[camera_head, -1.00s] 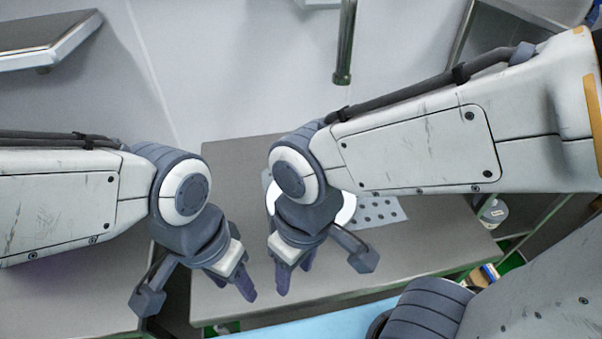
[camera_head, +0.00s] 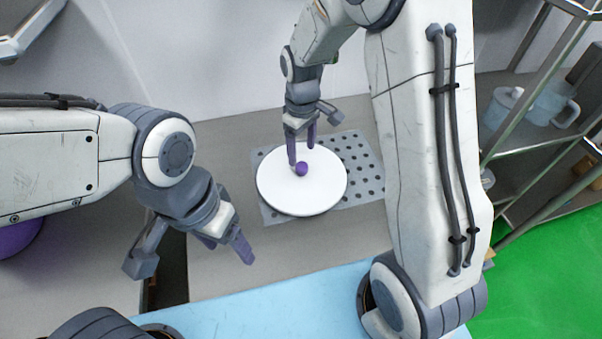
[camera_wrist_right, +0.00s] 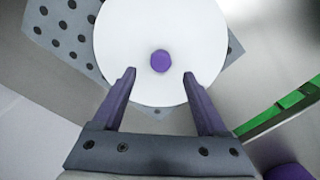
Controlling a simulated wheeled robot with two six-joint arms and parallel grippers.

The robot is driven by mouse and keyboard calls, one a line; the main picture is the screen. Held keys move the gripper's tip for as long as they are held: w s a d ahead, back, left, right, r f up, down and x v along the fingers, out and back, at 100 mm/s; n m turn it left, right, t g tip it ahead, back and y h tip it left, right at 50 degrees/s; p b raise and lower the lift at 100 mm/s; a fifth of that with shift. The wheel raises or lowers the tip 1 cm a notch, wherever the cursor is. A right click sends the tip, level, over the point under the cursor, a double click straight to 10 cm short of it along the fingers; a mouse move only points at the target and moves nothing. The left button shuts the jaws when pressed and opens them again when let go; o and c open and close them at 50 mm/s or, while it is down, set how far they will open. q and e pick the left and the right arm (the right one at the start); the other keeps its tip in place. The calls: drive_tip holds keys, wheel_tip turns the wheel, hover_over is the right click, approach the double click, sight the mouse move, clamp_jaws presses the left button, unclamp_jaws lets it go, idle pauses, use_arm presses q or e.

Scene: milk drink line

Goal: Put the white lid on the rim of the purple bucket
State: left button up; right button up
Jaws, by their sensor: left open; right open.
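The white lid (camera_head: 312,194) is a round disc with a purple knob (camera_head: 301,169), lying on a perforated grey mat on the metal counter. My right gripper (camera_head: 302,152) is open above the lid, close to the knob. In the right wrist view the open fingers (camera_wrist_right: 160,78) point at the knob (camera_wrist_right: 160,61), which sits just beyond and between the tips; they do not hold it. My left gripper (camera_head: 228,250) is open and empty, left of the lid. A purple rounded thing (camera_head: 20,236), probably the bucket, shows partly at the left edge behind my left arm.
The perforated mat (camera_head: 362,162) extends right of the lid. A metal shelf rack with a pale blue jug (camera_head: 553,103) and a lidded pale blue vessel (camera_head: 502,108) stands at the right. A light blue surface (camera_head: 270,298) lies in front of the counter.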

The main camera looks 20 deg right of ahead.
sight(302, 165)
wheel_tip(302, 165, down, 7)
drive_tip(key=shift+s+r, duration=0.1)
drive_tip(key=shift+r, duration=0.05)
idle(0.4)
clamp_jaws()
